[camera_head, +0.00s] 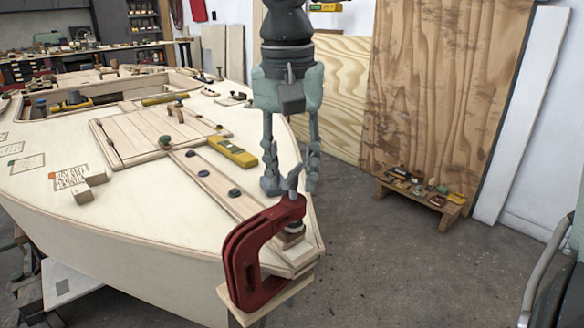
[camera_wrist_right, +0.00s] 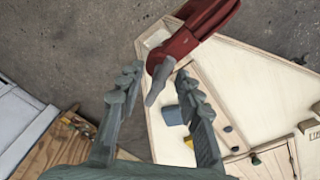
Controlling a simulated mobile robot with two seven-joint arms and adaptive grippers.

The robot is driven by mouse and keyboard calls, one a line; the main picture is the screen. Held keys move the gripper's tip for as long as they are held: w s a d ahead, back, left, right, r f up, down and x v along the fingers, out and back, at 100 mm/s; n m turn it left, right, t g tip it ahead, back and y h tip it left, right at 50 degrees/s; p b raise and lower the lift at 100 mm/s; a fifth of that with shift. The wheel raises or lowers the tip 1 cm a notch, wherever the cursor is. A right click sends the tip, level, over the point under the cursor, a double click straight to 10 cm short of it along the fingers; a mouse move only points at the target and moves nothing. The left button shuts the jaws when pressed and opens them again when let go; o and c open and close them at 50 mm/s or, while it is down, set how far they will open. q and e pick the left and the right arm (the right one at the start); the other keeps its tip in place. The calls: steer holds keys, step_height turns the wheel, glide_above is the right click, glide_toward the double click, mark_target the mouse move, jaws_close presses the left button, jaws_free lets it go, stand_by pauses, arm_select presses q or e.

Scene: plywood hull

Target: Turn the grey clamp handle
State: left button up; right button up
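A red clamp (camera_head: 243,262) grips the corner of the pale plywood hull (camera_head: 150,235). Its grey handle (camera_head: 294,179) sticks up at a tilt from the screw end. My right gripper (camera_head: 291,184) comes down from above, open, its fingertips close to the handle. In the right wrist view the gripper (camera_wrist_right: 157,74) is open, and the grey handle (camera_wrist_right: 157,84) appears between its two fingers, touching neither visibly. The red clamp (camera_wrist_right: 195,30) extends toward the top there. I cannot tell how deep the handle sits between the fingers. My left gripper is not in view.
A yellow tool (camera_head: 232,152) and dark round pieces lie on the deck behind the clamp. A low wooden stool (camera_head: 425,196) with small items stands right, before a plywood sheet (camera_head: 432,90). A chair (camera_head: 545,270) is at the right edge. The floor between is clear.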

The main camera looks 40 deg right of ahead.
mark_target(289, 177)
steer(key=shift+r, duration=0.15)
steer(key=shift+r, duration=0.15)
step_height(289, 177, up, 12)
steer(key=shift+s+a+f, duration=0.2)
steer(key=shift+a, duration=0.15)
